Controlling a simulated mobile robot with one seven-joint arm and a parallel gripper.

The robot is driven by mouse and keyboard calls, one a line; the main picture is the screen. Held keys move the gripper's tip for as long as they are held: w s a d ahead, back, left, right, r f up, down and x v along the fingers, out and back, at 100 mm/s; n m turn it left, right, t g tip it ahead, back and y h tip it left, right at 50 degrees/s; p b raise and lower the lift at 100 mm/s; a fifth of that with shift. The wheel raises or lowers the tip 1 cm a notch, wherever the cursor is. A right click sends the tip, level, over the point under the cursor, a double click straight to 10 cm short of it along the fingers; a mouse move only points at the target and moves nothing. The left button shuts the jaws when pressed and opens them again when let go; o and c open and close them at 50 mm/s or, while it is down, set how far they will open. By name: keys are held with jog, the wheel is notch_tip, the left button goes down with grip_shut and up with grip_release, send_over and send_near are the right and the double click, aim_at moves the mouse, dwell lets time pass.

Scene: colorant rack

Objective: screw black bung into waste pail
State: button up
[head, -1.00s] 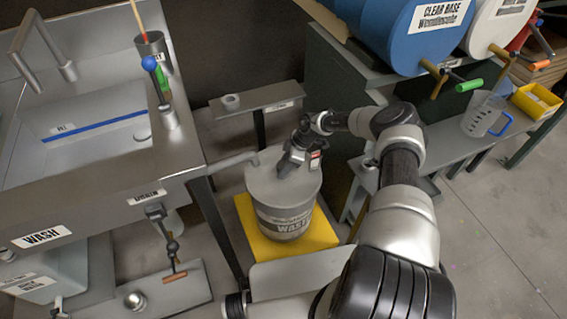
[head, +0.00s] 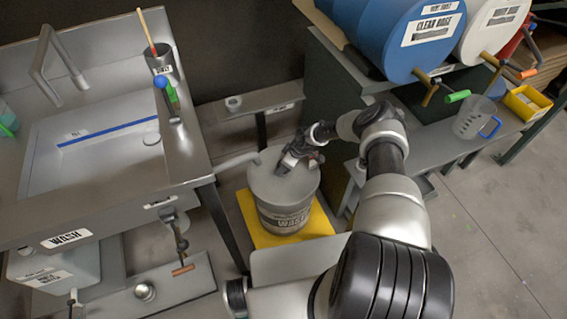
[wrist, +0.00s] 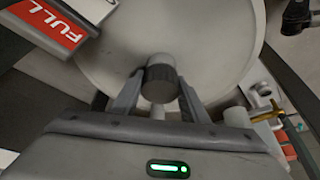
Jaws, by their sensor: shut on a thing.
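The grey waste pail (head: 285,212), with a WASTE-type label partly readable, stands upright on a yellow base below the sink's right side. Its pale round lid (wrist: 215,45) fills the top of the wrist view. My gripper (head: 285,168) is over the pail's lid in the head view. In the wrist view my gripper (wrist: 158,95) is shut on the dark ribbed bung (wrist: 160,80), one finger on each side. The bung is over the lid, but I cannot tell whether it is seated in an opening. The opening itself is hidden.
The yellow base (head: 255,233) lies under the pail. The steel sink (head: 110,150) is on the left, with a spout reaching toward the pail. A small shelf (head: 272,97) is behind. A red FULL tag (wrist: 62,28) shows beside the lid.

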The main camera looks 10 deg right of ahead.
jog(key=shift+r+m+t+h+p, duration=0.15)
jog(key=shift+m+t+h+p, duration=0.2)
jog(key=shift+m+p, duration=1.25)
jog(key=shift+r+m+t+h+p, duration=0.2)
jog(key=shift+m+h+p, duration=0.45)
jog(key=shift+p, duration=1.75)
jog(key=shift+f+m+p, duration=0.25)
jog(key=shift+m+p, duration=0.45)
jog(key=shift+m, duration=0.05)
jog(key=shift+f, duration=0.1)
jog(key=o, duration=1)
jog(key=shift+f, duration=0.1)
jog(key=shift+d+f+n+b, duration=0.15)
jog(key=shift+n+b, duration=0.25)
jog(key=shift+b, duration=0.6)
jog(key=n+y+b, duration=0.1)
jog(key=n+b, duration=0.1)
jog(key=b, duration=0.2)
